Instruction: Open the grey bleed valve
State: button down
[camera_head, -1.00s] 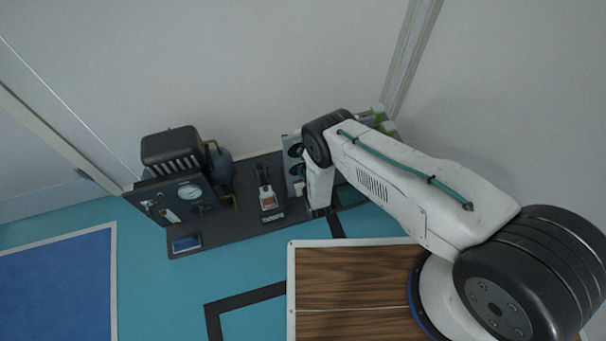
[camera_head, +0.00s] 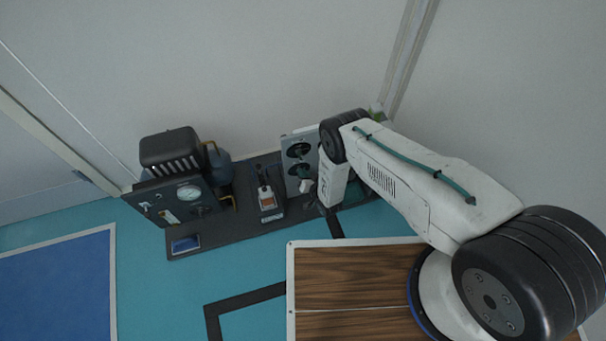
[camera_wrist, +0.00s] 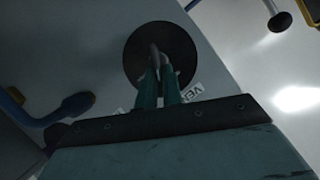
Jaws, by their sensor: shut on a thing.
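In the wrist view a grey valve lever (camera_wrist: 154,54) stands out from a round black disc (camera_wrist: 184,45) on a light panel. My gripper (camera_wrist: 160,78) has its two teal fingers on either side of the lever's end and is shut on it. Partly hidden labels beside the fingers show only a few letters, one starting "VE". In the head view the grey panel (camera_head: 286,138) with two black round dials stands on the dark bench; my arm's wrist is in front of its right side and hides the fingers and lever.
A black gauge panel (camera_head: 161,204) with a white gauge stands at the bench's left. A handheld device (camera_head: 267,200) lies between the two panels. In the wrist view, a dark blue handle (camera_wrist: 68,108) is at left and a black knob (camera_wrist: 280,22) at upper right.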

jog(key=m+y, duration=0.1)
jog(key=m, duration=0.2)
jog(key=d+m+y, duration=0.1)
jog(key=shift+w+f+y, duration=0.1)
jog(key=shift+f+y, duration=0.2)
jog(key=shift+f, duration=0.1)
jog(key=shift+m, duration=0.4)
jog(key=c, duration=1.6)
grip_release()
jog(key=shift+o, duration=0.2)
jog(key=v, duration=0.7)
jog(key=shift+s+d, duration=0.2)
jog(key=shift+s, duration=0.15)
